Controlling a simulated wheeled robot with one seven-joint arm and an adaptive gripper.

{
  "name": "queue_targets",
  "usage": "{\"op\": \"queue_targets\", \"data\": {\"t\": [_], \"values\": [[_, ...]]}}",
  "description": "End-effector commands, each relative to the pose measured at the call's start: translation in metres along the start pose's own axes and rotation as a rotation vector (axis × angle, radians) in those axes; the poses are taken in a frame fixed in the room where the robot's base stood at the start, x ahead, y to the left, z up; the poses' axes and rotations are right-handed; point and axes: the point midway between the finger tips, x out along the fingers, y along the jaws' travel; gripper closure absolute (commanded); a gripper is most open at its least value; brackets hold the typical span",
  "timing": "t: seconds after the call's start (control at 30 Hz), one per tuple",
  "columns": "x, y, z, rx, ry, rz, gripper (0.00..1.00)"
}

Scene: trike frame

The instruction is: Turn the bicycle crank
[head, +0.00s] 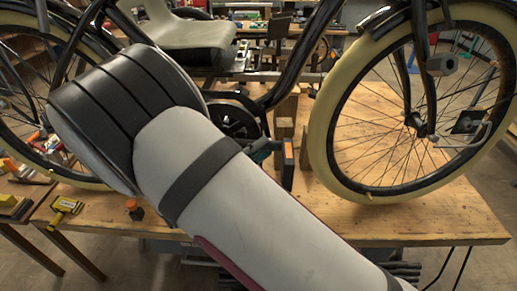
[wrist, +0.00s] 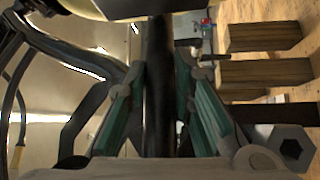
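The trike's black chainring and crank area (head: 237,118) shows in the head view just past my arm, which hides part of it. A pedal with an orange reflector (head: 288,160) stands to its right. My gripper (wrist: 160,70) has its two teal-lined fingers on either side of a black bar (wrist: 158,100) in the wrist view. The bar runs upright in that picture between the fingertips; I cannot tell whether it is the crank arm or whether both fingers press on it. In the head view only a bit of teal shows beside the pedal.
The trike's cream-tyred front wheel (head: 330,120) stands at the right on the wooden workbench (head: 400,220). Wooden blocks (head: 285,117) stand beneath the frame. A yellow tool (head: 65,207) lies at the bench's left. Dark frame tubes (wrist: 70,60) pass close to the fingers.

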Motion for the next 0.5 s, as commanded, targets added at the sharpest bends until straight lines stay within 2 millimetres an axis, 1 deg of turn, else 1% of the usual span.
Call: {"op": "queue_targets", "data": {"t": [0.27,0.5], "values": [[0.0,-0.002,0.0,0.018,-0.005,-0.016,1.0],[-0.003,-0.014,0.001,0.1,-0.028,-0.1,1.0]]}}
